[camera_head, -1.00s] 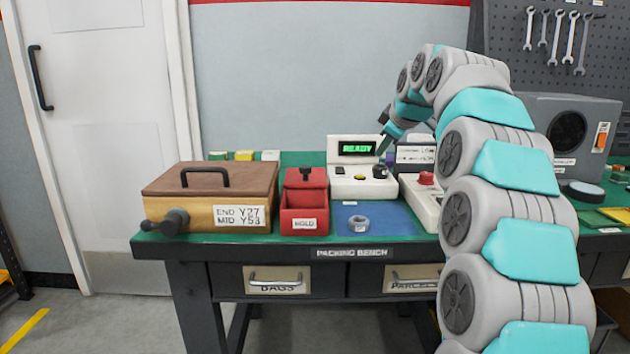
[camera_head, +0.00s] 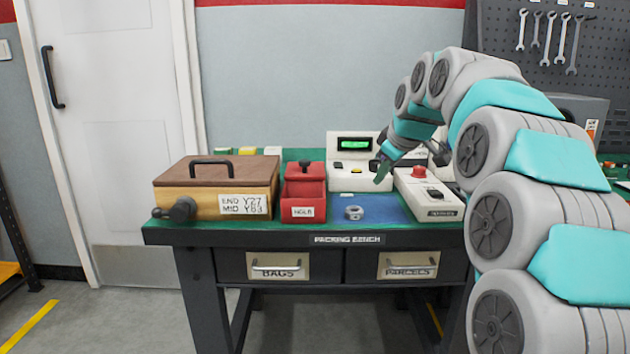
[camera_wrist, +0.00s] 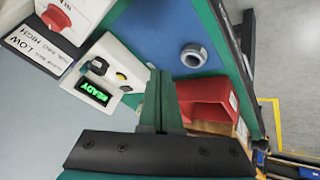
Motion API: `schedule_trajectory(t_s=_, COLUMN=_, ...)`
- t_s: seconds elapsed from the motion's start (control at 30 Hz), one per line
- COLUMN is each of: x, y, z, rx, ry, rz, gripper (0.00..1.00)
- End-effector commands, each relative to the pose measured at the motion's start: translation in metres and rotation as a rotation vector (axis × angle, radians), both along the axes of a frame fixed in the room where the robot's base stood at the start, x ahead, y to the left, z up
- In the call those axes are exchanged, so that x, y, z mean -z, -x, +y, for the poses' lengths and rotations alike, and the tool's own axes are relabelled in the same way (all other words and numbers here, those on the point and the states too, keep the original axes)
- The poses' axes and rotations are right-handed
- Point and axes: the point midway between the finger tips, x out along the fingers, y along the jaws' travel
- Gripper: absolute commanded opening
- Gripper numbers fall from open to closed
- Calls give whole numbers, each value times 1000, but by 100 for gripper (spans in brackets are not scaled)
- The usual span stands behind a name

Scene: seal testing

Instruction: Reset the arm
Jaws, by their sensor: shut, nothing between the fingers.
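My arm reaches in from the right of the head view, with my gripper (camera_head: 381,174) pointing down over the bench, in front of the white tester with the green display (camera_head: 354,147). In the wrist view my gripper (camera_wrist: 160,78) shows its fingers together, with nothing between them.
A brown-lidded wooden box (camera_head: 215,185) and a red HOLD bin (camera_head: 303,200) stand left of the mat. A white box with a red button (camera_head: 428,192) stands right of it. The bench (camera_head: 200,233) has drawers in front. The floor in front is clear.

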Motion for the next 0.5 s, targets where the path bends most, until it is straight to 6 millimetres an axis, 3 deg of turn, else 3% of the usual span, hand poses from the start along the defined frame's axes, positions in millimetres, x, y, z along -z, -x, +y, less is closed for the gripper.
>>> schedule_trajectory(t_s=0.17, x=31, y=51, z=10, rx=63, ry=-39, rz=115, gripper=0)
schedule_trajectory(t_s=0.5, x=119, y=198, z=20, rx=293, ry=-90, rz=402, gripper=0)
